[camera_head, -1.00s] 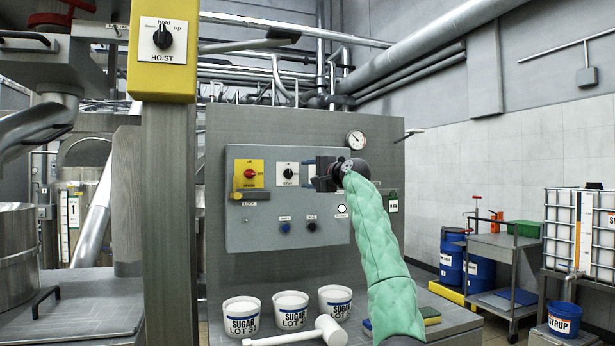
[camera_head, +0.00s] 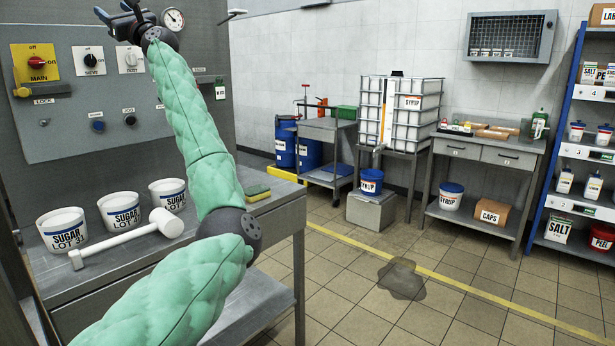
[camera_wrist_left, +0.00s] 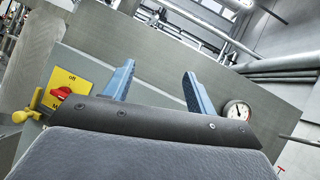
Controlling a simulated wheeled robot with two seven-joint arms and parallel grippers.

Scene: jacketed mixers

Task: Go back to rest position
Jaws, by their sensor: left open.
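My left arm, in a green quilted sleeve, reaches up from the bottom left of the head view. The gauge (camera_head: 173,19) also shows in the head view, right of the gripper. My right gripper is not in view.
A cart (camera_head: 328,150), a caged syrup tank (camera_head: 400,110), a workbench (camera_head: 480,155) and a blue-framed shelf (camera_head: 575,120) line the right. A dark puddle (camera_head: 401,279) lies on open floor.

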